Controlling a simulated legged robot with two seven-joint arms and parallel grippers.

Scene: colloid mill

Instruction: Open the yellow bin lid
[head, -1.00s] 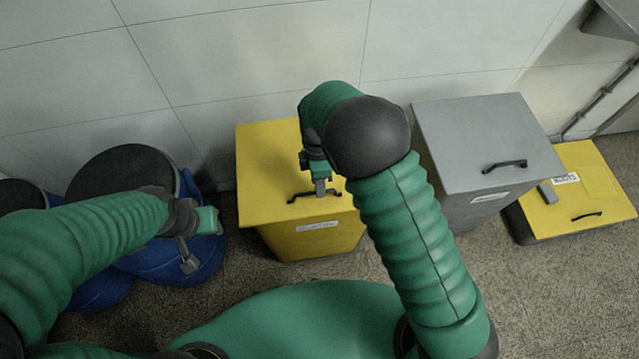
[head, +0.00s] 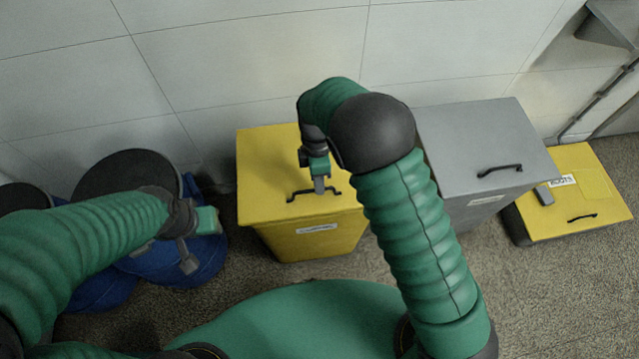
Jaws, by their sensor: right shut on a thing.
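The yellow bin (head: 312,238) stands on the floor in the middle of the head view, with a label on its front. Its yellow lid (head: 265,165) lies flat and closed on top, with a black bar handle (head: 297,195) near the front edge. My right gripper (head: 319,188) reaches down from above and is shut on the handle; its arm covers the lid's right part. My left gripper (head: 192,255) hangs over blue drums at the left, away from the bin. Its jaws are too small to tell.
A grey bin (head: 485,140) with a black handle stands close to the right of the yellow one. A low yellow box (head: 590,205) labelled for boots is at the far right. Blue drums (head: 205,262) with dark tops stand at the left. A tiled wall (head: 250,60) is behind.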

